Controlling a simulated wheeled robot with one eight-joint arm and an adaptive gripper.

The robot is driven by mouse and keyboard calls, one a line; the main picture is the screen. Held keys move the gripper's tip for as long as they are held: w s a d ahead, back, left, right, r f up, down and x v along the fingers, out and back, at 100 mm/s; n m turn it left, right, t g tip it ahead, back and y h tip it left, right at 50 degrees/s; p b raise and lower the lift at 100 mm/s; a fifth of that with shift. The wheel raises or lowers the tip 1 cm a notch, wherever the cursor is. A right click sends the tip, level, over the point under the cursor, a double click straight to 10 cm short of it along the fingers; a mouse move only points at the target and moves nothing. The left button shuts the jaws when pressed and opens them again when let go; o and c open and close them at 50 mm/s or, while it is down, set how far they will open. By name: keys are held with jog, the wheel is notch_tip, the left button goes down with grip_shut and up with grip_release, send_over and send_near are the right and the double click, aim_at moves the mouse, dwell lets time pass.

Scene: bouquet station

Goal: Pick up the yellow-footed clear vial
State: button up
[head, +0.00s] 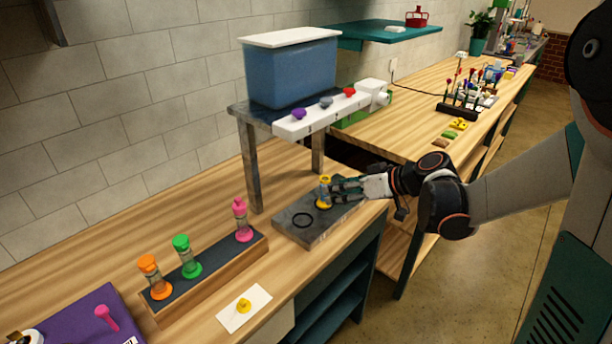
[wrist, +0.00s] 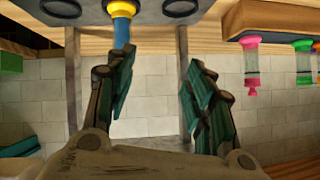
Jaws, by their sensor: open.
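The yellow-footed clear vial (head: 324,192) stands upright on a grey slab (head: 298,236), beside a dark ring marking. In the wrist view, which looks upside down, its yellow foot (wrist: 122,9) is at the top edge and its body hangs below, looking blue. My gripper (head: 346,188) is close on the vial's right in the head view. In the wrist view my gripper (wrist: 160,62) is open, with nothing between its fingers. The vial lines up with the left finger's tip rather than the middle of the gap; I cannot tell whether they touch.
A shelf with a blue tank (head: 290,75) and a white bar of coloured knobs (head: 322,115) stands behind the slab. A wooden rack (head: 207,285) holds orange, green and pink vials at the front left. A white card (head: 243,308) bears a yellow piece.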

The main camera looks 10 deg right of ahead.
jog(key=w+d+f+n+t+y, duration=0.1)
jog(key=d+f+n+t+y, duration=0.3)
jog(key=d, duration=0.4)
jog(key=shift+g, duration=0.6)
jog(key=b+x, duration=0.1)
jog(key=x, duration=0.1)
jog(key=b+x, duration=0.1)
jog(key=x, duration=0.5)
jog(key=shift+w+f+b, duration=0.15)
jog(key=shift+f+b, duration=0.25)
jog(key=shift+f, duration=0.05)
jog(key=b+x, duration=0.2)
jog(key=x, duration=0.3)
jog(key=shift+a+f, duration=0.1)
jog(key=shift+f, duration=0.1)
jog(key=shift+r, duration=0.1)
grip_shut()
